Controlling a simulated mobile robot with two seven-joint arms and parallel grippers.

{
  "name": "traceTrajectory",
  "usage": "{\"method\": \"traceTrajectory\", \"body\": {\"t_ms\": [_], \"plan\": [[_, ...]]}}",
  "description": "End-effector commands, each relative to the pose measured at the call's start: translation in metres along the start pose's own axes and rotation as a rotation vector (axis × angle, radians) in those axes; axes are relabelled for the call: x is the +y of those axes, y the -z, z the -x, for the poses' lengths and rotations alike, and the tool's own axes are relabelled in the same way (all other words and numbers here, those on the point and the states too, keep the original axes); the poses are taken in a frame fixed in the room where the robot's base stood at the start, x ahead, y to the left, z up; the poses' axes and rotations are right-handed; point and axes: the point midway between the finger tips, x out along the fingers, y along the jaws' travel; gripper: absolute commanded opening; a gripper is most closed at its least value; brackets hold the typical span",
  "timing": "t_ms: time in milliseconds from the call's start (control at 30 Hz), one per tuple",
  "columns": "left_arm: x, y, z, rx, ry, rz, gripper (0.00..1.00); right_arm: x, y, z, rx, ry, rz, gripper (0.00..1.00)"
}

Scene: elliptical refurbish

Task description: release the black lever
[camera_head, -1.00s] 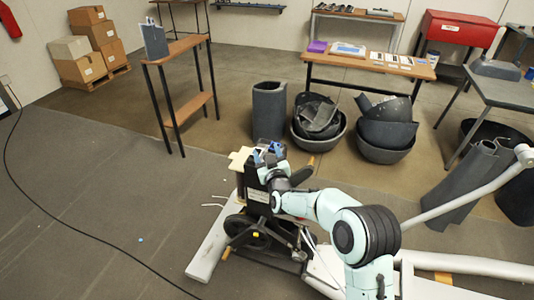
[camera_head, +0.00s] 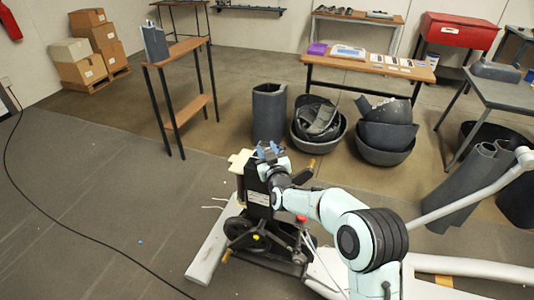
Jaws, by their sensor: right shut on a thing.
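My left gripper is not in view.
A narrow wooden stand (camera_head: 180,50) is at the back left. Dark grey bins and shells (camera_head: 385,130) stand behind the machine. A wooden table (camera_head: 370,68) is beyond them.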

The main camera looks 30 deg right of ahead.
Motion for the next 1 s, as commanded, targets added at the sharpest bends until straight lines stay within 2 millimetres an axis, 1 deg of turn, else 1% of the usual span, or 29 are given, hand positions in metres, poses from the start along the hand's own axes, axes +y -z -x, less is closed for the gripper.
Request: {"method": "traceTrajectory", "body": {"t_ms": [33, 67, 100, 133, 433, 567, 667, 767, 1000], "plan": [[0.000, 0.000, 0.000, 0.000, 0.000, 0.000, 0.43, 0.002, 0.007, -0.001, 0.015, -0.005, -0.001, 0.00], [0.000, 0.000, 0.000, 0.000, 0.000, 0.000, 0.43, 0.002, 0.007, -0.001, 0.016, -0.005, -0.001, 0.41], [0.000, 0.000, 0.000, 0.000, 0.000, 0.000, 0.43, 0.002, 0.007, -0.001, 0.016, -0.005, -0.001, 0.54], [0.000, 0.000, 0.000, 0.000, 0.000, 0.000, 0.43, 0.002, 0.007, -0.001, 0.016, -0.005, -0.001, 0.62], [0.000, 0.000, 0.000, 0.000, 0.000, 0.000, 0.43, 0.001, 0.004, 0.000, 0.011, -0.003, -0.001, 0.62], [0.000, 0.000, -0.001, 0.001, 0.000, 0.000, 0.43, 0.001, 0.004, 0.007, 0.010, -0.003, -0.001, 0.62], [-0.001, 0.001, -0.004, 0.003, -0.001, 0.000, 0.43, 0.001, 0.004, 0.021, 0.010, -0.002, -0.001, 0.62], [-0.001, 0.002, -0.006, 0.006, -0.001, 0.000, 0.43, 0.001, 0.004, 0.041, 0.010, -0.002, -0.002, 0.62], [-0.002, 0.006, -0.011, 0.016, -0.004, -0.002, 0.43, 0.001, 0.004, 0.093, 0.011, -0.003, -0.003, 0.62]]}}
